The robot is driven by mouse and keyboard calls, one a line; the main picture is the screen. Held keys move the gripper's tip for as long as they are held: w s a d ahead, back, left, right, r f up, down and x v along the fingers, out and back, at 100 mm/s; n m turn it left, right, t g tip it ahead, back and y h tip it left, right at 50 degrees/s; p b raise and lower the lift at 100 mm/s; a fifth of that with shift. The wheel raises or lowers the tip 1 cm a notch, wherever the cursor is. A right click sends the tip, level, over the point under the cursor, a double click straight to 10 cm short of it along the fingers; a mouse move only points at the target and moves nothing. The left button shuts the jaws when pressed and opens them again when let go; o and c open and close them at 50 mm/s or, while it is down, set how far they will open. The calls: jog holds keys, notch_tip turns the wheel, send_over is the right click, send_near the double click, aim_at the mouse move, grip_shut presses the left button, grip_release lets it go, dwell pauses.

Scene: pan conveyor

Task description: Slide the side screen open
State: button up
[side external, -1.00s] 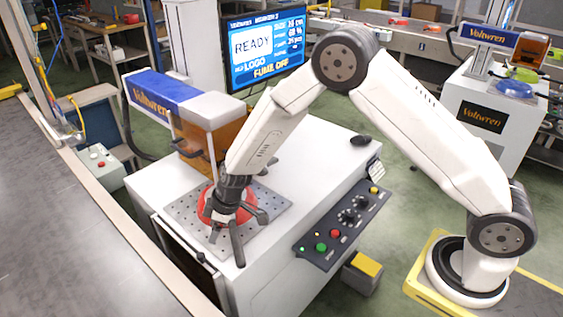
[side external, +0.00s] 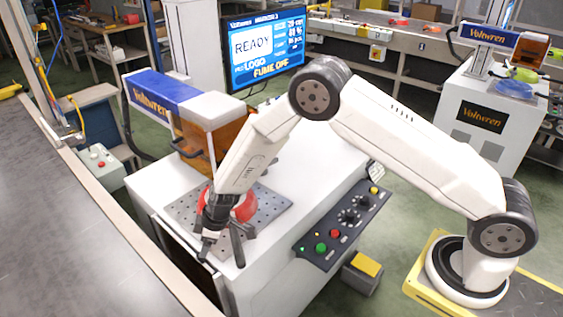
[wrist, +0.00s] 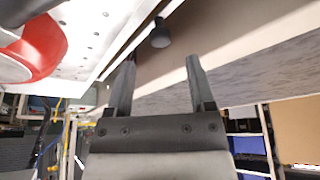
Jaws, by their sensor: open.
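The side screen appears as a brown panel (wrist: 205,25) in the wrist view. In the side view it is a dark panel (side external: 178,256) on the left face of the white cabinet. Its short black knob (wrist: 160,33) stands out from the panel, beyond and between my fingertips in the wrist view. My gripper (side external: 221,250) is open and empty, low at the cabinet's left front edge, with the fingers apart. In the side view it partly covers the knob area, and I cannot tell whether a finger touches the knob.
A red pan (side external: 244,207) sits on the perforated plate (side external: 270,210), close behind my gripper; it also shows in the wrist view (wrist: 40,45). The orange guard and blue marker head (side external: 165,90) stand behind. A grey conveyor (side external: 60,200) runs along the left. The button panel (side external: 340,230) is at right.

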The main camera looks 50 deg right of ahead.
jog(key=shift+x, duration=2.3)
jog(key=shift+c, duration=0.2)
grip_shut()
